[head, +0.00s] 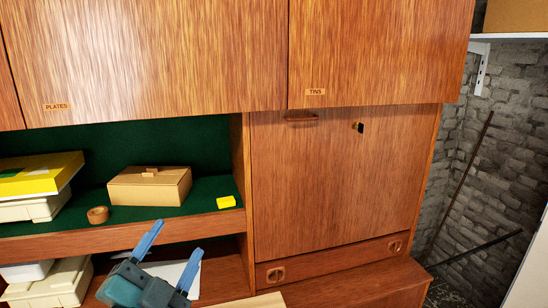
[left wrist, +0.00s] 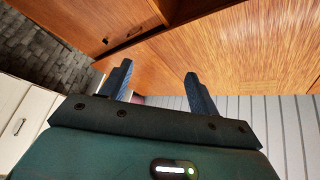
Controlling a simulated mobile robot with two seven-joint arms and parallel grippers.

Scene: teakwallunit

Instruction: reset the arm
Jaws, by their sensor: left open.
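My left gripper (head: 169,257) shows at the bottom of the head view, in front of the lower part of the wall unit. Its two blue fingers are apart with nothing between them. It also shows in the left wrist view (left wrist: 155,88), with open fingers pointing toward the wood doors. The teak wall unit has upper doors (head: 150,55), a green-lined shelf and a closed drop-front door (head: 335,180) with a key in it. My right gripper is in neither view.
On the green shelf are a lidded box (head: 150,187), a wooden ring (head: 98,214), a yellow block (head: 226,202) and a yellow-topped stack (head: 40,175). A cream case (head: 52,282) sits lower left. A ledge (head: 350,285) juts out below the drawer (head: 325,262). A brick wall (head: 500,130) is at right.

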